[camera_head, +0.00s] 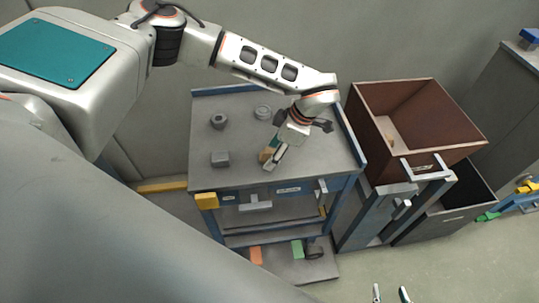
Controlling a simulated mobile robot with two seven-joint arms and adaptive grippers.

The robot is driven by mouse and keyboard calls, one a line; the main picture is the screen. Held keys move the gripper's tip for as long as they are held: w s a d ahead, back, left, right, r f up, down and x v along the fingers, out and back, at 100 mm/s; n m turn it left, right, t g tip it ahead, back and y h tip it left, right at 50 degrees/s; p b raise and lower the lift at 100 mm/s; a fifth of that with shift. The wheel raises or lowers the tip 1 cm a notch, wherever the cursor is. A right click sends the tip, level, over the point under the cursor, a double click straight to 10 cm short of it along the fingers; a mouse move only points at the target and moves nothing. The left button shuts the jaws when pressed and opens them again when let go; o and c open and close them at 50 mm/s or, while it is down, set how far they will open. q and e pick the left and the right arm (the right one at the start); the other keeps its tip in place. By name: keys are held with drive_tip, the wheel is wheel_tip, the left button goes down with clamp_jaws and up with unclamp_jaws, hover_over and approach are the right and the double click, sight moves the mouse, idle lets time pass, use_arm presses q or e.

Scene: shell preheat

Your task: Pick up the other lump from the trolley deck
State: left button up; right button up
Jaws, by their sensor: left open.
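The trolley deck (240,180) is the grey top of a blue-framed trolley at the centre. A small tan-brown lump (265,155) lies on it, partly hidden by my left gripper. My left gripper (271,162) is open and reaches down over the deck, its fingers right at the lump. I cannot tell whether both fingers straddle the lump or touch it. My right gripper (390,293) shows only as two separated fingertips at the bottom edge, open with nothing seen between them, over the floor.
A grey ring (218,121), a round grey part (263,112) and a grey block (220,159) stand on the deck. A red-brown bin (367,110) with small tan pieces inside stands to the right, beside a dark open bin (470,193). The trolley's lower shelf holds coloured blocks.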

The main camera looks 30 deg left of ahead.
use_arm(q)
drive_tip(key=shift+a+f, duration=0.1)
drive_tip(key=shift+f, duration=0.2)
drive_tip(key=c, duration=1.2)
drive_tip(key=shift+c, duration=0.2)
drive_tip(key=shift+r, duration=0.1)
